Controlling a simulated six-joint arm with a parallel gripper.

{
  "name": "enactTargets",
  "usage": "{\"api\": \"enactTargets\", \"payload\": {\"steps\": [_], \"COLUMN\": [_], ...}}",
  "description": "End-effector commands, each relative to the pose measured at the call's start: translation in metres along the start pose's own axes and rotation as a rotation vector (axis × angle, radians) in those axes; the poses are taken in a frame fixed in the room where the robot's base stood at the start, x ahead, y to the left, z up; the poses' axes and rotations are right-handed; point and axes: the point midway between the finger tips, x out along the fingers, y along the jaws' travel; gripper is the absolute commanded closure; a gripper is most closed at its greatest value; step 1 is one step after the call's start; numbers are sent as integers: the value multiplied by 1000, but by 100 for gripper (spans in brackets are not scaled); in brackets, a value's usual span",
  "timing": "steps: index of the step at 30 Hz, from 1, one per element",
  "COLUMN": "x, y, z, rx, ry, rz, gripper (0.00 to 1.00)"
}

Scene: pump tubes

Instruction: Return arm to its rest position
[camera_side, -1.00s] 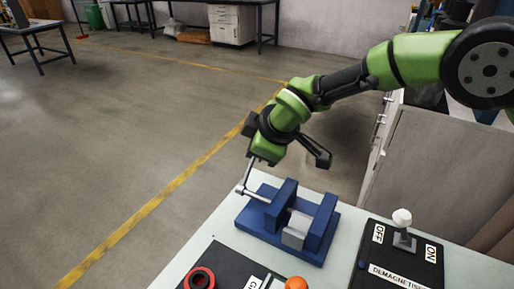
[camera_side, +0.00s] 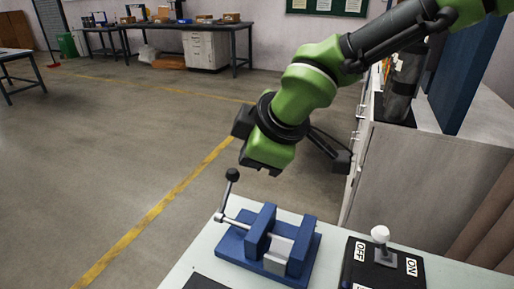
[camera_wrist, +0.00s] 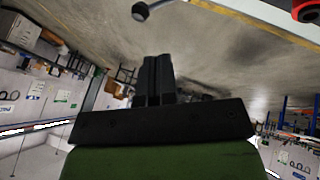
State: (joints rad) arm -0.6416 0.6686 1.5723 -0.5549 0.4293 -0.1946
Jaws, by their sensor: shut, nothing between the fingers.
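My gripper (camera_wrist: 157,62) is shut, with its two dark fingers together and nothing between them in the wrist view. In the side view the green and black end of my arm hangs above the blue vise (camera_side: 235,245), clear of it. The vise stands on the pale bench with a grey block (camera_side: 278,256) by its jaws. Its metal lever rises at the left and ends in a black knob (camera_side: 232,174). The knob is just below my arm's end and apart from it. A dark knob (camera_wrist: 140,12) on a rod also shows in the wrist view.
A black switch panel with OFF and ON labels and a white-topped toggle (camera_side: 380,234) is right of the vise. A grey cabinet (camera_side: 430,180) stands behind the bench at right. A red part (camera_wrist: 306,10) shows at the wrist view's corner. Open floor lies left.

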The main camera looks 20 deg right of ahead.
Motion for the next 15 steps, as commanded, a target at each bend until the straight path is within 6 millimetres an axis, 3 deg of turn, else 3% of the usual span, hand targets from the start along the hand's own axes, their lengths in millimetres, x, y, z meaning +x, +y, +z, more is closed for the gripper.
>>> {"api": "enactTargets", "payload": {"steps": [11, 15], "x": [-18, -45], "y": [4, 24], "z": [2, 17], "rx": [12, 131], "ry": [-1, -11], "rz": [2, 20], "gripper": [100, 100]}}
